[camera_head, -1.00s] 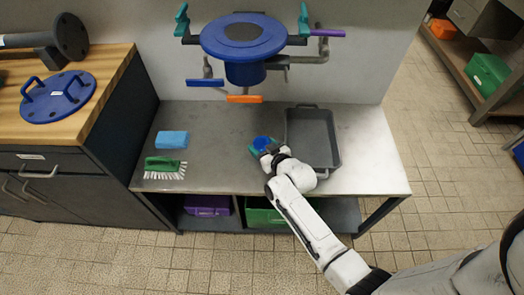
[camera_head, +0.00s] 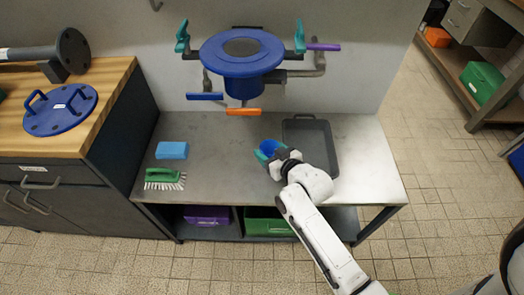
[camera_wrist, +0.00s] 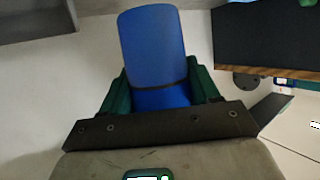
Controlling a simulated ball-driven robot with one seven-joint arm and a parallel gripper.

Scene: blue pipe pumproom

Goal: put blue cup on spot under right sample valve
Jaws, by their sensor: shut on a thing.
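The blue cup (camera_head: 268,147) is held in my gripper (camera_head: 266,154), left of the grey tray in the head view. The gripper's teal fingers are shut around it. In the wrist view the cup (camera_wrist: 152,45) stands out between the two green fingers of my gripper (camera_wrist: 160,92). The right sample valve (camera_head: 300,38) has a teal handle and sits on the pipework above the table's back. A second teal valve (camera_head: 182,38) is to its left. I cannot make out a marked spot beneath the right valve. I cannot tell how high the cup is above the table.
The metal table (camera_head: 222,165) carries a grey tray (camera_head: 327,170), a blue sponge (camera_head: 172,150) and a green brush (camera_head: 163,177). A blue round flange (camera_head: 242,52) with orange (camera_head: 243,112) and blue (camera_head: 205,96) handles overhangs the back. The table's middle left is clear.

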